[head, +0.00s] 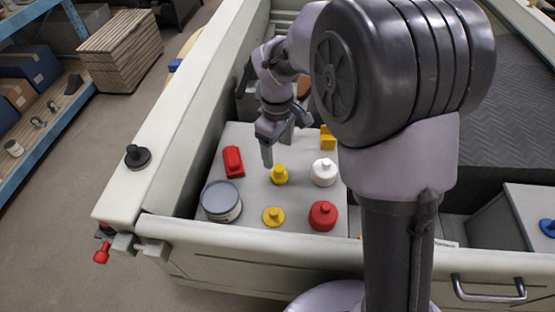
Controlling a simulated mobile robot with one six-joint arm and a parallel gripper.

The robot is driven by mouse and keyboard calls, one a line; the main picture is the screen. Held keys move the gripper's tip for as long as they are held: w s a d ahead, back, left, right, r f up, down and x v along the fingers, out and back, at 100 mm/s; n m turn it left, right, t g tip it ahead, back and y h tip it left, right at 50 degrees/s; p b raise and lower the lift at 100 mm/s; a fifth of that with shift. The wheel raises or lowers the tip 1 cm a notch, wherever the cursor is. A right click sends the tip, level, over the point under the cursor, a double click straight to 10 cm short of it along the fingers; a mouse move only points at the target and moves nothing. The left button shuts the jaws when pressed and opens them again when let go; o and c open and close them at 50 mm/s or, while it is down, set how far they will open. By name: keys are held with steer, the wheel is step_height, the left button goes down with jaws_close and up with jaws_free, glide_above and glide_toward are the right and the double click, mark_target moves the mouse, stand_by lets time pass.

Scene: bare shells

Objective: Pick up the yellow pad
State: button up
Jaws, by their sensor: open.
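Three yellow things sit on the light grey panel (300,200). One is a flat yellow disc with a small knob (273,216), near the front; it looks most like a pad. Another is a taller yellow knobbed piece (279,175) in the middle. The third is a yellow angular block (327,138) at the back right, partly behind my arm. My gripper (277,151) is open and empty, pointing down above the panel. Its fingers are just behind the taller yellow piece and farther from the flat disc. I cannot tell its exact height.
Near the yellow pieces stand a red block (233,161), a grey-lidded can (221,201), a white knobbed piece (323,172) and a red knobbed piece (323,215). Raised shell walls (185,125) border the panel. A black knob (137,156) sits on the left wall.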

mark_target(279, 168)
step_height(279, 168, down, 7)
steer(key=shift+w+d+r+b, duration=0.1)
steer(key=shift+w+r+b, duration=0.05)
steer(key=shift+b, duration=0.7)
steer(key=f, duration=0.1)
steer(key=f+b, duration=0.1)
steer(key=f, duration=0.1)
steer(key=f+b, duration=0.1)
steer(key=f, duration=0.1)
steer(key=shift+w+d, duration=0.1)
steer(key=shift+w, duration=0.3)
steer(key=shift+r, duration=0.1)
steer(key=shift+c, duration=0.2)
jaws_close()
step_height(279, 168, up, 10)
steer(key=p, duration=0.3)
steer(key=shift+r+p, duration=0.1)
steer(key=shift+p, duration=0.25)
steer(key=c, duration=0.9)
jaws_free()
steer(key=c, duration=0.4)
